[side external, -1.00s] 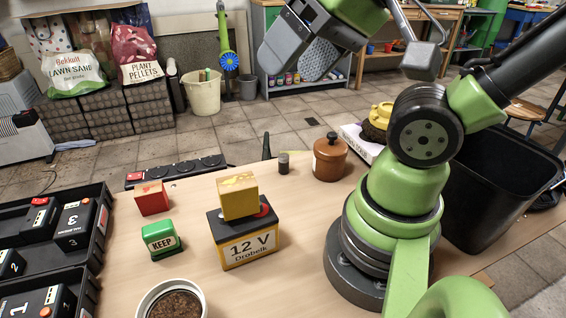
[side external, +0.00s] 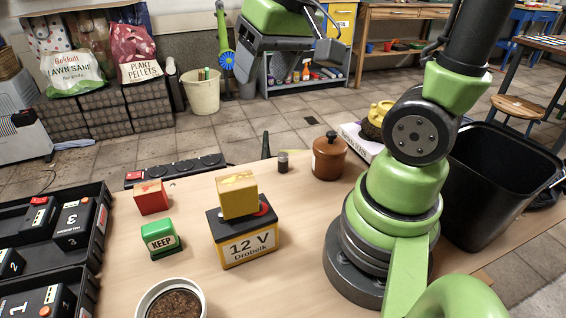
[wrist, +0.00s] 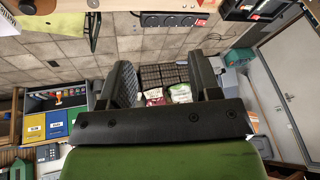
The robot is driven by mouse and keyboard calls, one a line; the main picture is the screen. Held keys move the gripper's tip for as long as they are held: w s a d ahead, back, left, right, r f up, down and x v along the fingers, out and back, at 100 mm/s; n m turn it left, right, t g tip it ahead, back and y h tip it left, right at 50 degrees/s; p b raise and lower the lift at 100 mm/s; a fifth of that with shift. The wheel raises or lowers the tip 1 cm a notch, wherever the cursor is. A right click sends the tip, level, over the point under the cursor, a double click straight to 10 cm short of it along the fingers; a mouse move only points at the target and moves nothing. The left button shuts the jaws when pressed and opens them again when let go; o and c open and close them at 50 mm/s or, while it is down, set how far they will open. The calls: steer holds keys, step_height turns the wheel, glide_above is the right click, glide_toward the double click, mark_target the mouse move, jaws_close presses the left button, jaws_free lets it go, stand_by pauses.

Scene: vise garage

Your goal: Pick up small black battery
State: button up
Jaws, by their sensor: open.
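A small dark cylinder (side external: 283,161) stands upright on the wooden table beside a brown lidded jar; I cannot tell for sure whether it is a battery. Several black numbered blocks, one marked 3 (side external: 76,222), sit in the black tray (side external: 95,262) at the left. A larger yellow and black 12 V battery (side external: 245,243) stands mid-table with a yellow block on top. My gripper (side external: 283,62) is raised high beyond the table's far edge, well away from these. In the wrist view its two fingers (wrist: 163,82) are spread apart with nothing held between them.
A red block (side external: 151,197), a green KEEP block (side external: 159,238) and a bowl of dark grains (side external: 172,301) stand near the tray. The brown jar (side external: 329,157) is close to my base. A dark socket strip (side external: 176,171) lies at the far edge. A black bin (side external: 500,190) stands right.

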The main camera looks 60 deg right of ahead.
steer(key=w+d+f+g, duration=0.2)
steer(key=w+d+f, duration=0.1)
steer(key=d+f, duration=0.2)
steer(key=g, duration=0.3)
glide_above(283, 154)
steer(key=shift+m, duration=0.3)
steer(key=f, duration=1.2)
steer(key=shift+s+a+f, duration=0.15)
steer(key=shift+a+f, duration=0.05)
steer(key=shift+f, duration=0.1)
step_height(283, 154, down, 4)
steer(key=shift+r, duration=0.2)
steer(key=shift+d+f, duration=0.15)
steer(key=shift+f, duration=2.95)
steer(key=c, duration=1)
